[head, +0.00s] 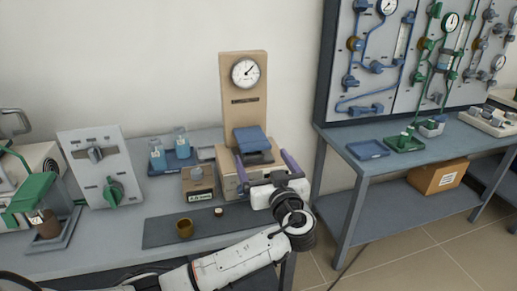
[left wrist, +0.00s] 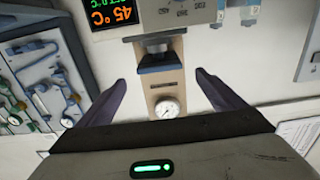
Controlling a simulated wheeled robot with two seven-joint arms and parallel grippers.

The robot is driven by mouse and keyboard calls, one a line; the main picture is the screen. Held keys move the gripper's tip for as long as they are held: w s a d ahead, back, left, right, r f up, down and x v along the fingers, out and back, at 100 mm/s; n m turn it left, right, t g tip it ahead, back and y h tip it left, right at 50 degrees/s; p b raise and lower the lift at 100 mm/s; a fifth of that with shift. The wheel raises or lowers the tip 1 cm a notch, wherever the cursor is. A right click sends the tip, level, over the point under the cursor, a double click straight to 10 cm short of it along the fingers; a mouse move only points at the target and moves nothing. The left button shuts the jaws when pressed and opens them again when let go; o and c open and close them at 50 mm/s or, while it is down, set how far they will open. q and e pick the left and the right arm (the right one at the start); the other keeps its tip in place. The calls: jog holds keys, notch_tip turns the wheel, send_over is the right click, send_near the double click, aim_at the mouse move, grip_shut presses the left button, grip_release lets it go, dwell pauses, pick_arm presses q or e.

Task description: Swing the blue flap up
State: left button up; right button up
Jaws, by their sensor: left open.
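The blue flap (head: 251,139) is on the front of a tan upright stand (head: 242,97) with a round dial above it. It slopes outward, with a dark part below it. It also shows in the left wrist view (left wrist: 160,64), where the picture is upside down and the flap lies between the two finger lines. My left gripper (head: 262,154) is open, its purple fingers spread wide, just in front of and below the flap. Nothing is between the fingers, and I see no clear contact. My right gripper is not in view.
Bottles on a blue tray (head: 170,163) and a panel with a green knob (head: 102,165) are farther left. A second bench (head: 380,170) with valve panels stands at right.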

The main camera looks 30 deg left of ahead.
aim_at(257, 148)
pick_arm(q)
jog(key=x, duration=0.6)
jog(key=c, duration=1.5)
jog(key=shift+p, duration=0.3)
